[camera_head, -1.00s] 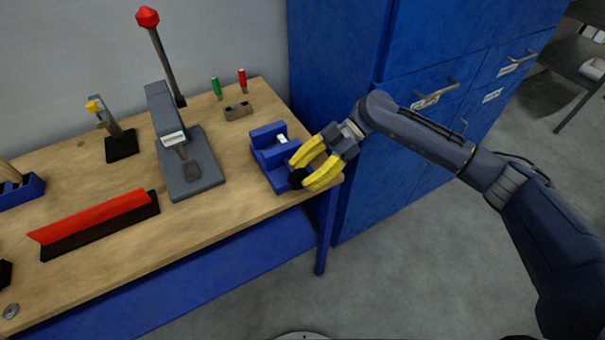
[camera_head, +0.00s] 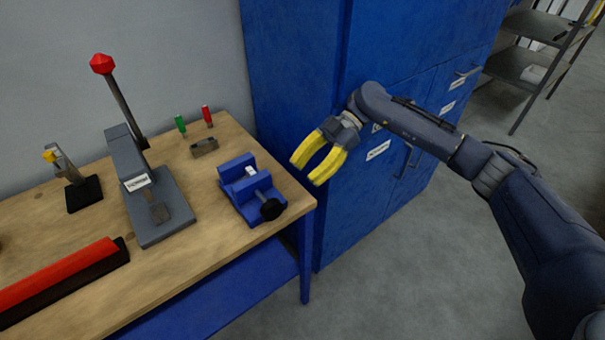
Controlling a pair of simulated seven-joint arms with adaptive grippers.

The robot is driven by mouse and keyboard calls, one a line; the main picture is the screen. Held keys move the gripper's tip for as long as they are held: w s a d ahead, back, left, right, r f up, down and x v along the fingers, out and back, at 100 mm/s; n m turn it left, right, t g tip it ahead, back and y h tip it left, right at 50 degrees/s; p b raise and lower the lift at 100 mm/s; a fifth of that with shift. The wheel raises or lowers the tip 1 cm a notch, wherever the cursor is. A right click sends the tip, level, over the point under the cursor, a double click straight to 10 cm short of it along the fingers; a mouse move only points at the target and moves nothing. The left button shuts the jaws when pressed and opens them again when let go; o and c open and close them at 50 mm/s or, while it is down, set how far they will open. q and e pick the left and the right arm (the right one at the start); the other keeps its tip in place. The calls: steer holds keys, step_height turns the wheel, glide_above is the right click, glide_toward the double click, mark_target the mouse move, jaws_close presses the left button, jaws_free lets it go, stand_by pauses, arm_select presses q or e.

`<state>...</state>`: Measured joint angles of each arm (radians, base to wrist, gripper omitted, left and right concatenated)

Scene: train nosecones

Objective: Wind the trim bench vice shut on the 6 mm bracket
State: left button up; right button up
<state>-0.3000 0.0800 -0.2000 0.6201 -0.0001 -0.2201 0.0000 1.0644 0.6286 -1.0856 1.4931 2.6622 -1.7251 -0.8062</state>
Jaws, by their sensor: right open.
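The blue bench vice (camera_head: 243,197) sits near the right end of the wooden bench. Its black round handle (camera_head: 272,209) faces the front right. A small pale piece, which looks like the bracket (camera_head: 251,171), shows between the vice jaws; I cannot tell whether the jaws touch it. My right gripper (camera_head: 306,173), with yellow fingers, is open and empty. It is up and to the right of the vice, apart from the handle, in front of the blue cabinet. My left gripper is not in view.
A grey lever press (camera_head: 160,205) with a red knob stands left of the vice. A red bar (camera_head: 60,275) lies at the left front. The blue cabinet (camera_head: 290,90) stands close on the right.

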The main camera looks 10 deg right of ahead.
steer(key=t+h, duration=0.5)
steer(key=h, duration=0.5)
glide_toward(271, 203)
step_height(271, 203, down, 11)
steer(key=shift+s+a+r, duration=0.1)
steer(key=shift+r, duration=0.05)
stand_by(0.8)
stand_by(0.4)
jaws_close()
